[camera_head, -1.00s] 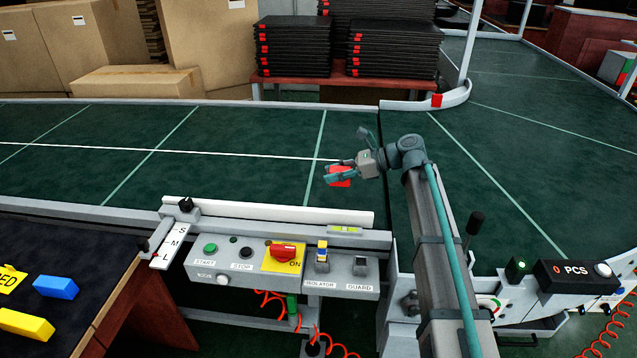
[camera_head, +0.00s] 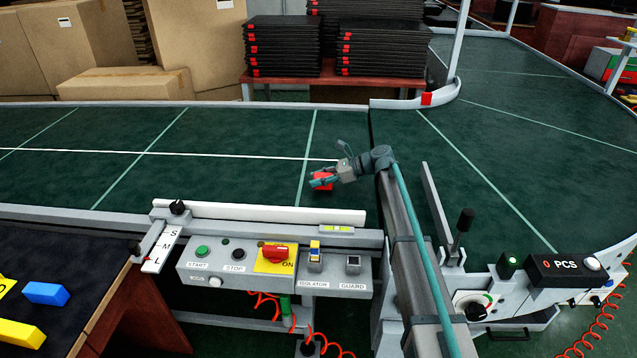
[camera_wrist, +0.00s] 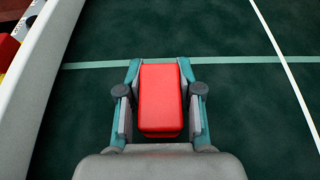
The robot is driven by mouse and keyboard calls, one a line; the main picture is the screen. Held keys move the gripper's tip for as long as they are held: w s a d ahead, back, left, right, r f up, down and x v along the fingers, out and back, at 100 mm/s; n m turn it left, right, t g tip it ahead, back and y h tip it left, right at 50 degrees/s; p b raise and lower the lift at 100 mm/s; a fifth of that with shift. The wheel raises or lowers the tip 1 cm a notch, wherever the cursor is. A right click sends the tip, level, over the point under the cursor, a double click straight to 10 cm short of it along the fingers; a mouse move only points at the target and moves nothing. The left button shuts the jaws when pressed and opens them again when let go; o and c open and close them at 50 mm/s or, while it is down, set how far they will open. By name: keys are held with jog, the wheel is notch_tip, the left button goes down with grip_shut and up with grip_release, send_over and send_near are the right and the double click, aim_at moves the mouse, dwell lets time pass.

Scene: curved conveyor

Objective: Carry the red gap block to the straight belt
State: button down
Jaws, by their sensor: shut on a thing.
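The red gap block (camera_head: 321,181) is between the fingers of my gripper (camera_head: 324,180) over the straight belt (camera_head: 240,178), left of the seam with the curved section. In the wrist view the red block (camera_wrist: 160,97) fills the space between the two teal fingers of my gripper (camera_wrist: 160,92), which are shut on it. The green belt surface (camera_wrist: 235,100) lies beneath. I cannot tell whether the block touches the belt or hangs just above it.
A white guide rail (camera_head: 260,211) and a control box (camera_head: 275,265) run along the belt's near edge. The curved belt (camera_head: 510,150) lies to the right. A table (camera_head: 60,320) with blue and yellow blocks stands at lower left. The belt left of my gripper is clear.

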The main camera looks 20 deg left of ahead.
jog(key=shift+f, duration=0.7)
jog(key=shift+f, duration=0.15)
jog(key=c, duration=0.8)
grip_release()
jog(key=shift+o, duration=0.2)
jog(key=shift+d+r, duration=0.15)
jog(key=shift+r, duration=0.05)
jog(key=v, duration=1.1)
jog(key=shift+w+d+r, duration=0.1)
jog(key=shift+d+r, duration=0.05)
jog(key=shift+d, duration=0.15)
